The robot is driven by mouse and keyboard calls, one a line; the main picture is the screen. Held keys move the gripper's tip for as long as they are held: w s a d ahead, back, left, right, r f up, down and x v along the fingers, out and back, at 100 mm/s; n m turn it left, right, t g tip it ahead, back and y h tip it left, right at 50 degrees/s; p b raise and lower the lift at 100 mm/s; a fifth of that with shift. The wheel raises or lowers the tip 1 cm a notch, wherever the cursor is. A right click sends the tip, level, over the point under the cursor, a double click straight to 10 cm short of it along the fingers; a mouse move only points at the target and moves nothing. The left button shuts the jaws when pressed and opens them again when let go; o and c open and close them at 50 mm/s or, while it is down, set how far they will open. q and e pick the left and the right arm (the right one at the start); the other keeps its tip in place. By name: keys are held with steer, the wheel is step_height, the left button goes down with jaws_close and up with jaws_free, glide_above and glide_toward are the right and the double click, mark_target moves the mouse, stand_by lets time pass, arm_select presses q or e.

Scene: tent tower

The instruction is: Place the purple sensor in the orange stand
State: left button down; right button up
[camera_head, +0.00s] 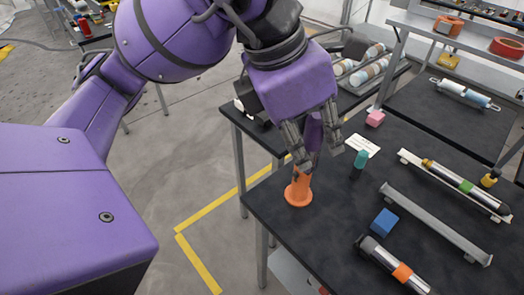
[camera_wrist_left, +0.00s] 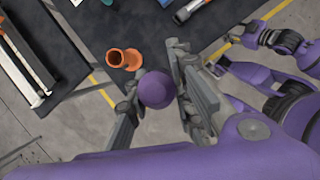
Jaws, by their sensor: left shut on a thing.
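The purple sensor (camera_head: 313,132) is held between the fingers of my left gripper (camera_head: 314,142) in the head view. In the left wrist view its round purple end (camera_wrist_left: 156,90) shows between the two fingers of the left gripper (camera_wrist_left: 158,98). The orange stand (camera_head: 298,192) is upright near the left edge of the black table, just below the gripper. In the left wrist view the stand (camera_wrist_left: 124,58) is up and left of the sensor, with its opening showing. A purple arm with a dark gripper (camera_wrist_left: 236,36) shows at the right there; its fingers are unclear.
A grey rail (camera_head: 435,224) and a silver cylinder (camera_head: 392,264) lie farther right.

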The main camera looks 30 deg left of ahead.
arm_select(q)
steer(key=w+a+f, duration=0.4)
steer(key=w+f, duration=0.9)
steer(key=shift+w+b, duration=0.15)
steer(key=shift+b, duration=0.15)
arm_select(e)
steer(key=shift+s+d+f, duration=0.25)
steer(key=shift+s+f, duration=0.15)
steer(key=shift+f, duration=0.05)
steer(key=shift+s, duration=0.1)
arm_select(q)
steer(key=shift+f, duration=0.6)
steer(key=c, duration=1.5)
jaws_free()
steer(key=shift+c, duration=0.2)
arm_select(e)
steer(key=shift+s+d+f, duration=0.1)
steer(key=shift+s+f, duration=0.05)
steer(key=shift+f, duration=0.1)
